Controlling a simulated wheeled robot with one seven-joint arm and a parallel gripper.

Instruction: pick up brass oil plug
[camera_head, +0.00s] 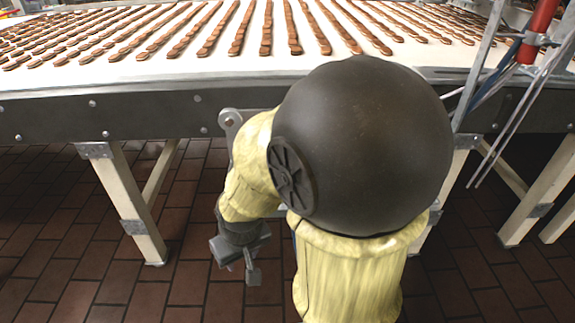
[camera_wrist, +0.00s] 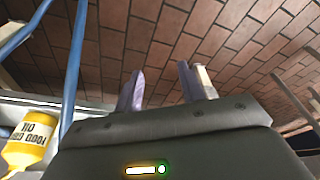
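I cannot make out the brass oil plug for certain in either view. My gripper (camera_wrist: 162,82) shows two purple-grey fingers with a clear gap between them, and nothing is held in the gap. A small pale tan cylinder-like piece (camera_wrist: 206,82) shows right beside the right finger, on its outer side. I cannot tell whether it is part of the finger or a separate thing. In the head view my gripper (camera_head: 248,262) hangs low in front of the conveyor, over the tiled floor, and is small and dark there. My own arm hides part of the conveyor's side.
A conveyor (camera_head: 60,112) carrying rows of brown biscuits spans the back, on pale legs (camera_head: 130,205). A red cylinder (camera_head: 540,28) and thin rods stand at the right. A yellow oil bottle (camera_wrist: 27,140) and blue rods (camera_wrist: 76,60) are at the wrist view's left. The brown tiled floor is open.

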